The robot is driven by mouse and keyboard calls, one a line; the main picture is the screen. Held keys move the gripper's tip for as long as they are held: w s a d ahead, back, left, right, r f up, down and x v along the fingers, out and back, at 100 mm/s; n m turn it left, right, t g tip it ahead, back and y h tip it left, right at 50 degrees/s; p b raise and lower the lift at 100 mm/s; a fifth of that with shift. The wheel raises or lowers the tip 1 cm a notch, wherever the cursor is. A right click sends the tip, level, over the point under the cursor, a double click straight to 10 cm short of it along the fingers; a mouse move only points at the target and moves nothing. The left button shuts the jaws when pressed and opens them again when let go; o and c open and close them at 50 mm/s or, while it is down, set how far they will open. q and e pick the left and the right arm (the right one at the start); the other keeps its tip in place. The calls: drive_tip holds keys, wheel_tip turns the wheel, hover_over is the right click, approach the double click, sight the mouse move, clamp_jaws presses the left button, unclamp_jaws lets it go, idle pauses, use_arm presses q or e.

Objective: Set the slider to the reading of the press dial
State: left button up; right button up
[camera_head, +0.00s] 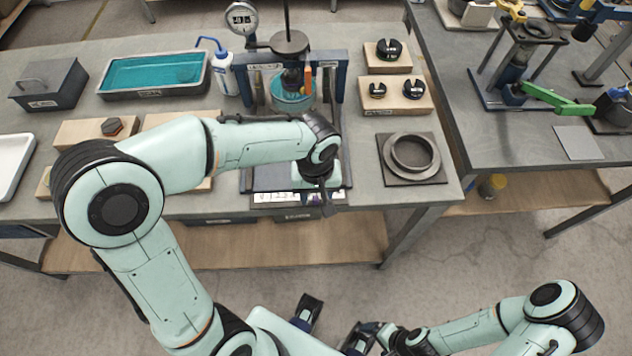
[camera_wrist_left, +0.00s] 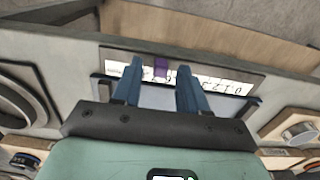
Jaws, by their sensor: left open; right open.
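The press dial (camera_head: 241,18) is a round white gauge at the top of the head view, beside the press (camera_head: 290,75). Its reading is too small to tell surely. The slider (camera_wrist_left: 161,67) is a small purple block on a white numbered scale (camera_wrist_left: 215,83), which also shows at the bench's front edge in the head view (camera_head: 270,197). My left gripper (camera_wrist_left: 158,82) is open, its two blue fingers pointing at the scale with the slider between their tips in the picture; contact cannot be told. My right gripper (camera_head: 332,323) is open and empty, low in front of the bench.
Wooden blocks with black weights (camera_head: 405,95) and a grey ring on a plate (camera_head: 411,158) stand right of the press. A teal-filled tray (camera_head: 155,92), a wash bottle (camera_head: 224,72) and a dark box (camera_head: 48,88) stand left. My left arm hides part of the bench.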

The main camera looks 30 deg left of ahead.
sight(316, 198)
use_arm(q)
wheel_tip(316, 198, up, 13)
drive_tip(key=p, duration=0.1)
drive_tip(key=shift+p, duration=0.4)
use_arm(e)
drive_tip(key=shift+w+r, duration=0.2)
drive_tip(key=shift+r, duration=0.3)
drive_tip(key=shift+w+r, duration=0.2)
drive_tip(key=shift+r, duration=0.3)
